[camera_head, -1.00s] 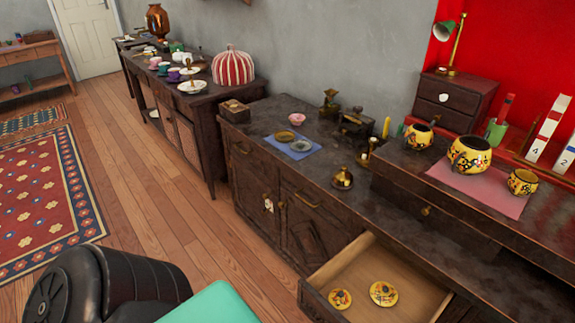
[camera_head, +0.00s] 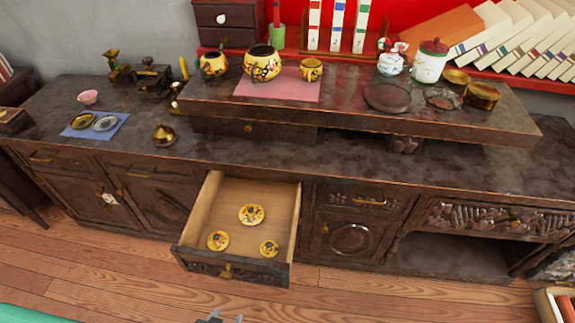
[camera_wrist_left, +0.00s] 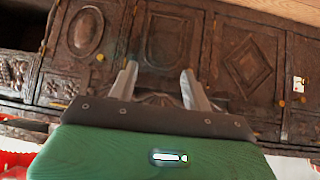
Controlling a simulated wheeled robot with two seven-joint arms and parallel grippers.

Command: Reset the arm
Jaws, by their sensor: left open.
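My left gripper (camera_head: 220,319) shows only as small tips at the bottom edge of the head view, in front of and below the open drawer (camera_head: 228,272). In the left wrist view the gripper (camera_wrist_left: 160,82) has its two fingers apart with nothing between them. It faces dark carved cabinet fronts (camera_wrist_left: 175,40), which look upside down there. My right gripper is in neither view.
Several yellow patterned lids, one of them here (camera_head: 251,214), lie in the open drawer, which juts out from the cabinet. Yellow pots (camera_head: 262,63) stand on a pink mat (camera_head: 277,88) on the raised shelf. The wooden floor (camera_head: 130,270) in front is clear.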

